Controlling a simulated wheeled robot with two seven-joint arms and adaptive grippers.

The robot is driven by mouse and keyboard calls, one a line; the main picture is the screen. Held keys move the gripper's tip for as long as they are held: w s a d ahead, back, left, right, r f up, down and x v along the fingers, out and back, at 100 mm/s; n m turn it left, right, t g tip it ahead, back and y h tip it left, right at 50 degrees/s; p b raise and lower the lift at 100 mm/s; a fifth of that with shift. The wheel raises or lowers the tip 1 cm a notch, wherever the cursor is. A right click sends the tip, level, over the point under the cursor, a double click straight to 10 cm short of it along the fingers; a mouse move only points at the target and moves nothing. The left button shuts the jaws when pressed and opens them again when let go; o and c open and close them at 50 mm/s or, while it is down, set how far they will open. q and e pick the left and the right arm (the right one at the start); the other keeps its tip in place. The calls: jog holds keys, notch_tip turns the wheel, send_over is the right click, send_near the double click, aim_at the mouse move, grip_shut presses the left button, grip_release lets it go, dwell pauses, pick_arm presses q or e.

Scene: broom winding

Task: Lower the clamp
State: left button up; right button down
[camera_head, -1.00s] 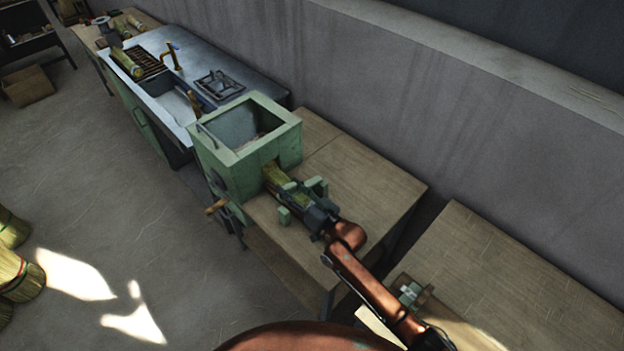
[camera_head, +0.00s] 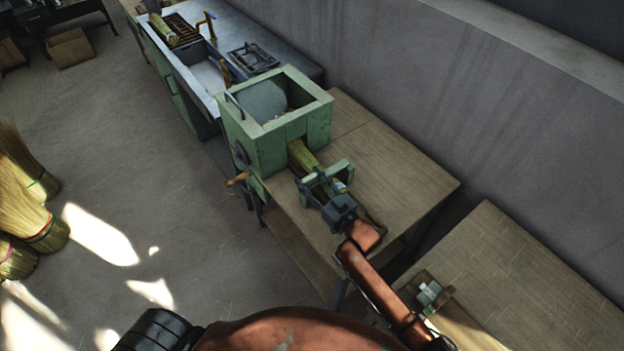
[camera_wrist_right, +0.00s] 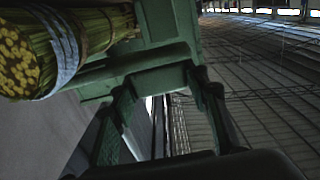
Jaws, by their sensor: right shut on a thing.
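A green clamp (camera_head: 342,167) stands on the wooden bench just in front of the green winding machine (camera_head: 290,139). A straw broom bundle (camera_head: 300,153) sticks out of the machine toward the clamp. My right gripper (camera_head: 328,187) is shut on the clamp from the near side. In the right wrist view, the clamp's green bar (camera_wrist_right: 150,76) lies at the ends of my fingers. The bundle (camera_wrist_right: 66,50) shows there at the upper left, with a pale band around it and its cut stalk ends toward the camera. My left gripper is not seen.
The wooden bench (camera_head: 400,165) is bare to the right of the machine. A crank handle (camera_head: 238,179) sticks out on the machine's left. A second table (camera_head: 510,270) stands at the lower right. Brooms (camera_head: 35,220) stand on the floor at the left.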

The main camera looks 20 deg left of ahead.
jog(key=shift+f, duration=0.2)
jog(key=c, duration=1.1)
grip_release()
jog(key=shift+r, duration=0.1)
jog(key=v, duration=1.2)
